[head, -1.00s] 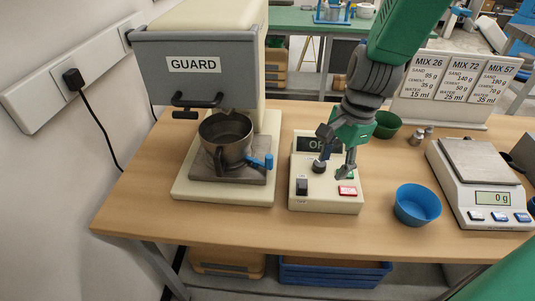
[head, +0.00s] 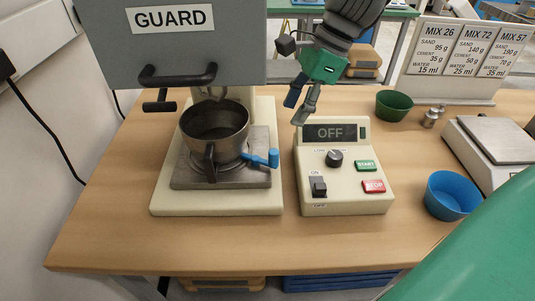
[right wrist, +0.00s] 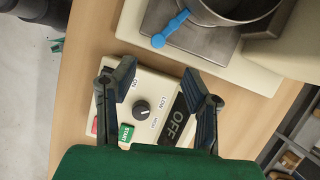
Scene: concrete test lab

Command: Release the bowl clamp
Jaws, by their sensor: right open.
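The metal mixing bowl (head: 215,133) sits upright on the mixer's grey plate (head: 190,181), below the grey guard (head: 180,50). The blue clamp lever (head: 262,158) sticks out to the right at the bowl's base. In the right wrist view the lever (right wrist: 170,30) is at the top, beside the bowl (right wrist: 235,8). My right gripper (head: 296,106) is open and empty, above the back left of the control box, right of and behind the lever. Its two fingers (right wrist: 163,88) are spread over the control box in the right wrist view. My left gripper is not in view.
The control box (head: 342,190) reads OFF and has a knob, a switch, and green START and red STOP buttons. A blue bowl (head: 452,195), green bowl (head: 393,105), small weights (head: 433,116) and scale (head: 490,150) stand right. Bare tabletop lies in front.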

